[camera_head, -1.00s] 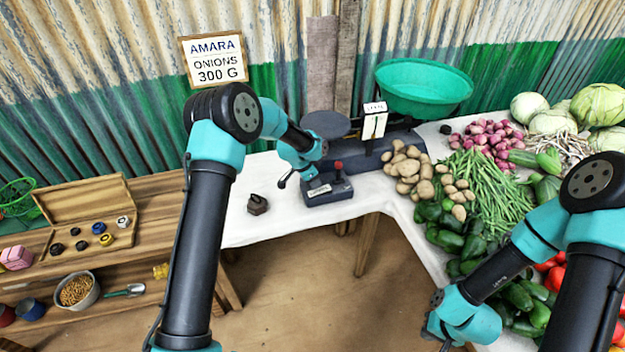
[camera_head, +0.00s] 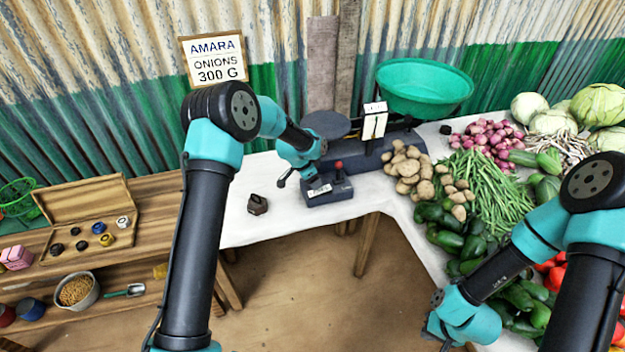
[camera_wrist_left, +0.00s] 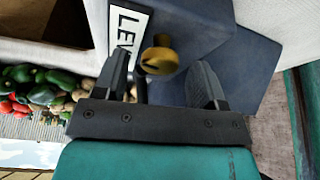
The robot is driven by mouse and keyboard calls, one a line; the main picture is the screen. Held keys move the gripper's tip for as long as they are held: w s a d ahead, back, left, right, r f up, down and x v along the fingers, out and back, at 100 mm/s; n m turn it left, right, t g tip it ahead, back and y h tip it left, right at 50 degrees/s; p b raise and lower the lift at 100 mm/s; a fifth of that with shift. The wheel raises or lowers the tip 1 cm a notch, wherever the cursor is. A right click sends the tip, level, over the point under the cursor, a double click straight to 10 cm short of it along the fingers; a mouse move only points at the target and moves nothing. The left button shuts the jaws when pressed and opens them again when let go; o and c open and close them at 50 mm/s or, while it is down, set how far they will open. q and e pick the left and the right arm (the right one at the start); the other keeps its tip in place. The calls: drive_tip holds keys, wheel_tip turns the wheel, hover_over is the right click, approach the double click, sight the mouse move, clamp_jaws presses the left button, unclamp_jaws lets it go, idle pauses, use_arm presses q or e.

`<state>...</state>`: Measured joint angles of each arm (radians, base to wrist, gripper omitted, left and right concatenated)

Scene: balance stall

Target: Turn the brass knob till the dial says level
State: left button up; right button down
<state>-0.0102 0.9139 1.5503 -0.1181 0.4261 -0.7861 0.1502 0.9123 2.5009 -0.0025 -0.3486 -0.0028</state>
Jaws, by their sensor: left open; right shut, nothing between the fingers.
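The brass knob (camera_wrist_left: 160,58) shows in the left wrist view, on a dark blue box beside a white label reading "LEV", the rest cut off. My left gripper (camera_wrist_left: 160,84) is open, its fingers on either side of the knob with gaps visible. In the head view this gripper (camera_head: 293,182) is at the left side of the blue box (camera_head: 328,192), and I cannot make out the knob there. The scale's white dial (camera_head: 374,124) stands behind, its small markings unreadable. My right gripper (camera_head: 444,343) is shut and empty at the lower right.
A red-topped lever (camera_head: 338,165) rises from the box. A dark weight (camera_head: 257,204) lies to its left on the white cloth. A green pan (camera_head: 424,88) and a dark plate (camera_head: 326,124) top the scale. Potatoes (camera_head: 407,168) and beans (camera_head: 490,190) crowd the right.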

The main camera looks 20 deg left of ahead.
use_arm(q)
drive_tip(key=v, duration=1.6)
drive_tip(key=shift+s+r, duration=0.2)
drive_tip(key=shift+r, duration=0.15)
drive_tip(key=shift+a, duration=0.1)
drive_tip(key=s+d+f+n+g, duration=0.15)
drive_tip(key=s+f+n, duration=0.25)
drive_tip(key=s+f, duration=0.7)
drive_tip(key=s+d+f+n, duration=0.2)
drive_tip(key=s+f+n, duration=0.2)
drive_tip(key=s+f, duration=0.75)
drive_tip(key=s+f+n, duration=0.3)
drive_tip(key=s+f, duration=0.2)
drive_tip(key=s, duration=0.6)
drive_tip(key=shift+d+f+n, duration=0.25)
drive_tip(key=shift+d+n, duration=0.05)
drive_tip(key=shift+g, duration=0.25)
idle(0.4)
